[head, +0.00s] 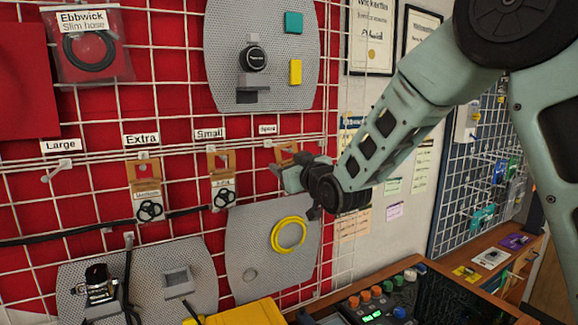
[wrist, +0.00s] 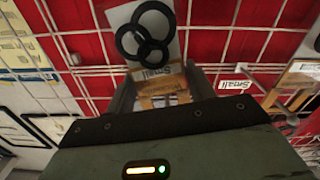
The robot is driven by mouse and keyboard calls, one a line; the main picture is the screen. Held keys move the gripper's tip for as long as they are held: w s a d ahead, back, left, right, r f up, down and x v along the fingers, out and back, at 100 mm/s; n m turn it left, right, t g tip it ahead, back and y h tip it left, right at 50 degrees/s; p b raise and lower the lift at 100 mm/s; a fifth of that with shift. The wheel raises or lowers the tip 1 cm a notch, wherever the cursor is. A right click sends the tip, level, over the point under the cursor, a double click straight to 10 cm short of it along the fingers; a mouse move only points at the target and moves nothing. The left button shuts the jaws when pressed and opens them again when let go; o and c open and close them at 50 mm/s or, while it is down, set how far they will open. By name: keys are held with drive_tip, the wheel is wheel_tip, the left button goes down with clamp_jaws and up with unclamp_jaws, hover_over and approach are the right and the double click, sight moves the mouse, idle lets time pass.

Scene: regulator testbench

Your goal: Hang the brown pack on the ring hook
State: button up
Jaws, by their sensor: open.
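A brown pack (head: 285,152) is by the fourth hook position, under a small label too blurred to read; my gripper (head: 293,178) partly hides it. In the wrist view, seen upside down, the brown pack (wrist: 160,98) has a white tag, and black rings show beyond it. Its card lies between the spread fingers of my gripper (wrist: 160,88). I cannot tell whether a finger touches it or whether it hangs on the hook. Two similar brown packs hang under the Extra (head: 145,172) and Small (head: 221,165) labels. No label clearly reads ring.
The hook (head: 55,171) under the Large label is empty. A grey perforated board (head: 240,225) with a yellow coil (head: 288,235) is below my gripper. A yellow case (head: 248,314) and a control panel (head: 385,302) stand at the bottom. A white wall is right of the red grid.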

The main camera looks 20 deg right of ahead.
drive_tip(key=o, duration=1)
drive_tip(key=shift+o, duration=0.2)
drive_tip(key=s+d+b, duration=0.3)
drive_tip(key=s+b, duration=0.5)
drive_tip(key=s, duration=0.9)
drive_tip(key=shift+d, duration=0.2)
drive_tip(key=s+a+f+n+g+b, duration=0.15)
drive_tip(key=s+a+f+g, duration=0.3)
drive_tip(key=f, duration=0.55)
drive_tip(key=s+a+f+g+b, duration=0.3)
drive_tip(key=s+a+f+g, duration=0.15)
drive_tip(key=f, duration=0.55)
drive_tip(key=s+f+n+g+h+b, duration=0.1)
drive_tip(key=s+f+g, duration=0.3)
drive_tip(key=s+f, duration=0.2)
drive_tip(key=s+a+f+g+h+b, duration=0.1)
drive_tip(key=s+f+g, duration=0.3)
drive_tip(key=s, duration=0.7)
drive_tip(key=shift+s+f+n+g+h+b, duration=0.15)
drive_tip(key=shift+f+n+g+h+b, duration=0.2)
drive_tip(key=shift+f, duration=0.5)
